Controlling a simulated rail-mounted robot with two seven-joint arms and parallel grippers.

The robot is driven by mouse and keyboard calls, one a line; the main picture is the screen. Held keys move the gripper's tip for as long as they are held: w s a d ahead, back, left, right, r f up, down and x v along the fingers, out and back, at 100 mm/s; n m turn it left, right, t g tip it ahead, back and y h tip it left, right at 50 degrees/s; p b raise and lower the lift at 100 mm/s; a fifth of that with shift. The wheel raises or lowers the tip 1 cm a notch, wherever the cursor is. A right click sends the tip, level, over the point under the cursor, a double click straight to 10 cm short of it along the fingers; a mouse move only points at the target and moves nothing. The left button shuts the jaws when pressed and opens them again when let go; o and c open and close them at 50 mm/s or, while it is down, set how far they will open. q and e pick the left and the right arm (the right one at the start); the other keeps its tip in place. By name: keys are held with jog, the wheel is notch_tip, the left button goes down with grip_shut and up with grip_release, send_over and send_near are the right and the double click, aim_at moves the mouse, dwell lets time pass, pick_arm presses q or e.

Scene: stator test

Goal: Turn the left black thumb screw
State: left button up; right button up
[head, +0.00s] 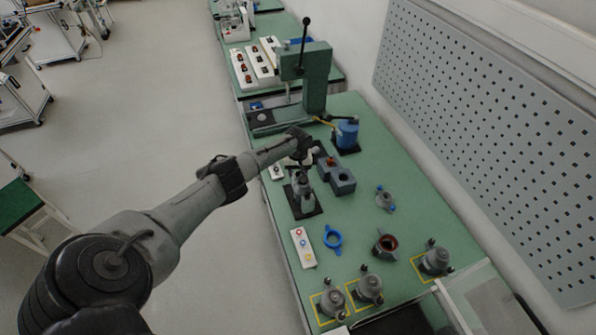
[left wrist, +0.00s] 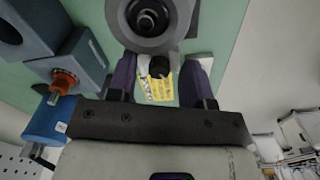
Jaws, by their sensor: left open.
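A black thumb screw (left wrist: 159,67) shows in the left wrist view, just below a grey round housing (left wrist: 150,38) with a dark central bore. My left gripper (left wrist: 160,82) is open, one dark finger on each side of the screw, with a visible gap on both sides. In the head view my left gripper (head: 302,163) hangs over the grey unit on its black base (head: 307,213). The arm and gripper hide much of that unit's top, and I cannot make out the thumb screw there. My right gripper is in neither view.
A grey-blue block fixture (head: 341,180) stands close to the right of the unit, and a blue cylinder (head: 347,132) behind it. A green press (head: 311,80) stands farther back.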

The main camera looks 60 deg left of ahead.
aim_at(298, 172)
pick_arm(q)
notch_tip(298, 172, up, 14)
jog(key=p, duration=0.2)
dwell(0.4)
